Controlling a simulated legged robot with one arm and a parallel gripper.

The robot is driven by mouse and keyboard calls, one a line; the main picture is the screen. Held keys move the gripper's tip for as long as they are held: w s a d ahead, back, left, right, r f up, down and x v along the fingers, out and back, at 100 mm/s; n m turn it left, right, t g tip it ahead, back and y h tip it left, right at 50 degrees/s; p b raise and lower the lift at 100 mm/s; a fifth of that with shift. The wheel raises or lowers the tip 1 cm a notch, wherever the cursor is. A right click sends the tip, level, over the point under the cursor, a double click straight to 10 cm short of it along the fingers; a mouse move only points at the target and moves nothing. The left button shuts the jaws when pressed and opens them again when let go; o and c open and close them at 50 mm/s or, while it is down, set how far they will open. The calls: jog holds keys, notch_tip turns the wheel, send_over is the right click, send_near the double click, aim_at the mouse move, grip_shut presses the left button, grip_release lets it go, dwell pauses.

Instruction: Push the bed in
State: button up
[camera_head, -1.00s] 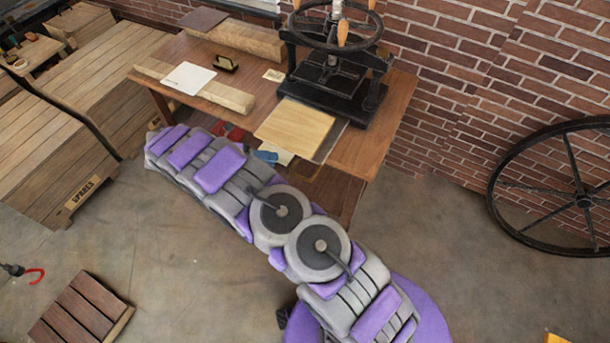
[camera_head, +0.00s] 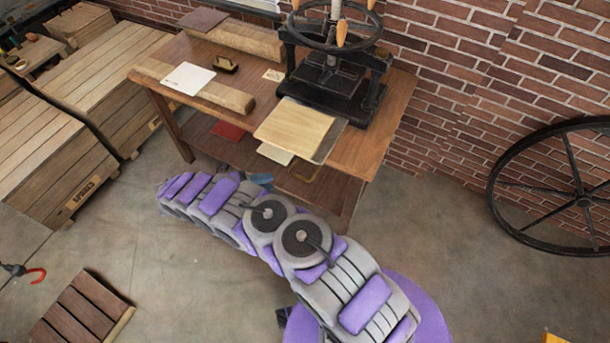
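The black hand press (camera_head: 330,75) stands on the wooden table. Its bed (camera_head: 330,146) sticks out from the front of the press toward me, with a pale wooden board (camera_head: 293,125) lying on it. My grey and purple arm lies across the floor area in front of the table. My gripper's fingers are not clearly seen; a small blue piece (camera_head: 262,180) behind the arm moves with it and may be part of the gripper. I see nothing held.
The table (camera_head: 386,115) also holds a wooden beam (camera_head: 222,95), a white sheet (camera_head: 188,78) and a small brass item. A red item (camera_head: 228,131) lies on the lower shelf. Crates (camera_head: 50,150) stand left, a large spoked wheel (camera_head: 560,188) right. Floor before the table is open.

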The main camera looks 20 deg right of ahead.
jog(key=d+f+b, duration=0.1)
jog(key=d+f, duration=0.1)
jog(key=d, duration=1.1)
jog(key=shift+d, duration=0.35)
jog(key=shift+s, duration=0.1)
jog(key=c, duration=0.6)
jog(key=shift+s+f, duration=0.1)
jog(key=shift+f, duration=0.05)
grip_shut()
